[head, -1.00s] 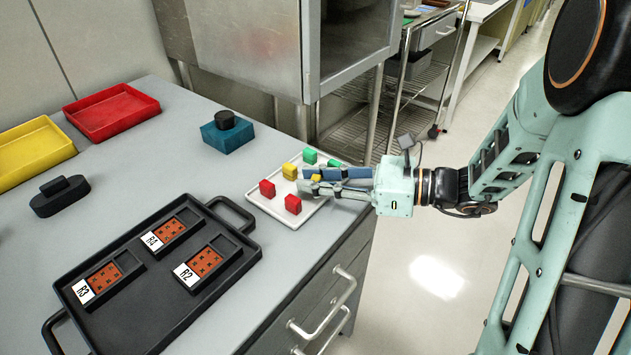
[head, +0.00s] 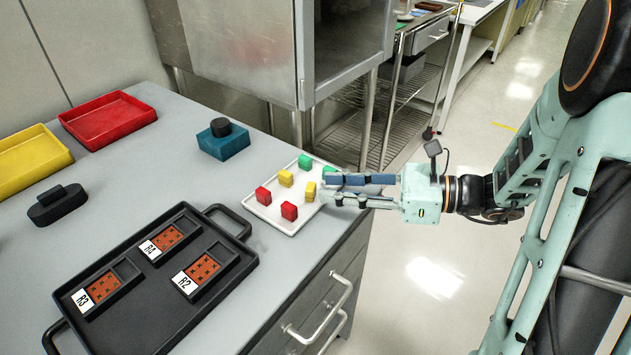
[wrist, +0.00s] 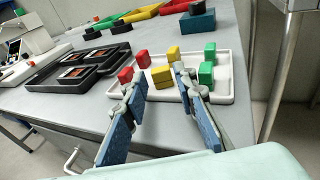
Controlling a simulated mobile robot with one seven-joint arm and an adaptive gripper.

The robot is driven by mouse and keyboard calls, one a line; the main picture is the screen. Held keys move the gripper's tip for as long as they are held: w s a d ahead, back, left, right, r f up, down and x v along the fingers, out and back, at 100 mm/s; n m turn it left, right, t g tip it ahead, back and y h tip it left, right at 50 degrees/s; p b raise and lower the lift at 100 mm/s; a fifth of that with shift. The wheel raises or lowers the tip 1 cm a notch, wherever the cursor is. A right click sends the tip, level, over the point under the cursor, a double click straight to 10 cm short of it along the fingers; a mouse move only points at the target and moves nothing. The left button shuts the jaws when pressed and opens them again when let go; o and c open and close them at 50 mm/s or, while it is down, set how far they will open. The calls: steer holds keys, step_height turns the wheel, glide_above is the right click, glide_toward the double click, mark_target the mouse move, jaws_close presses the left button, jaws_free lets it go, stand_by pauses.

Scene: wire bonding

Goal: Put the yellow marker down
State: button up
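Two yellow markers stand on the white tray (head: 271,222). The nearer yellow marker (head: 311,191) is just off my fingertips, near the tray's right side; in the wrist view it (wrist: 162,77) shows in the gap between the fingers. The other yellow marker (head: 285,178) stands farther in. My gripper (head: 325,187) reaches in from the right over the tray's edge. Its fingers are apart and nothing is held between them, as the wrist view of the gripper (wrist: 155,76) also shows.
Red blocks (head: 289,211) and green blocks (head: 305,161) share the white tray. A black tray (head: 150,310) with labelled boards lies to its left. A teal block (head: 223,140) with a black knob, a red tray (head: 108,119) and a yellow tray (head: 34,155) stand farther back.

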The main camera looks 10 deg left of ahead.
steer(key=p+v, duration=0.1)
steer(key=v, duration=0.6)
steer(key=shift+s, duration=0.1)
